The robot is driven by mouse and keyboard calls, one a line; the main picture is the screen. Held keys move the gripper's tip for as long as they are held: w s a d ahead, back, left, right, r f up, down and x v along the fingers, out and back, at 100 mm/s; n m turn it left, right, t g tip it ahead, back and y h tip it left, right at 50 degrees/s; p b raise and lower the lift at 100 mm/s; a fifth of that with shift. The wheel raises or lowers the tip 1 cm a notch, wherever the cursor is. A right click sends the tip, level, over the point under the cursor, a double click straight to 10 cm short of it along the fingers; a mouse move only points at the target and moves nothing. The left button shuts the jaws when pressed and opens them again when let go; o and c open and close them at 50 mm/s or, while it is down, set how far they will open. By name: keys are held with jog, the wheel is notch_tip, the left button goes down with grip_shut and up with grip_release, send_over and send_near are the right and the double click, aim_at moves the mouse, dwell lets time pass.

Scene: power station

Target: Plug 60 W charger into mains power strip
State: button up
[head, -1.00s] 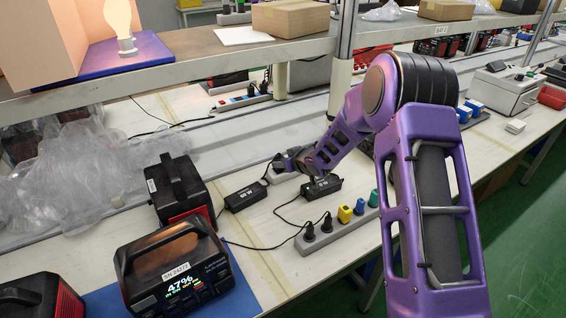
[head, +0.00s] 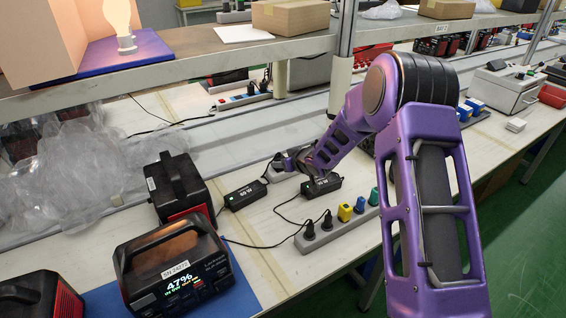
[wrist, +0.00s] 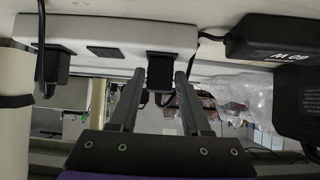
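The 60 W charger (head: 245,195) is a black brick lying on the bench, and it shows upside down in the wrist view (wrist: 275,36). The white mains power strip (head: 281,177) is partly hidden by my gripper in the head view. In the wrist view the power strip (wrist: 110,35) runs across the top. A black plug (wrist: 160,68) is at its right-hand socket, seemingly seated, with a cord hanging from it. My gripper (wrist: 161,76) has one finger on each side of this plug, with narrow gaps visible, so it looks open.
Another black plug (wrist: 52,68) sits at the strip's left, with an empty-looking socket (wrist: 105,50) between. A second charger (head: 322,186) lies close to my gripper. A grey strip (head: 335,232) with coloured plugs, power stations (head: 178,262) and clear plastic wrap (head: 80,175) stand around.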

jog(key=o, duration=0.3)
jog(key=shift+o, duration=0.2)
jog(key=p+v, duration=0.3)
jog(key=v, duration=1.4)
jog(key=shift+s, duration=0.15)
jog(key=shift+d, duration=0.15)
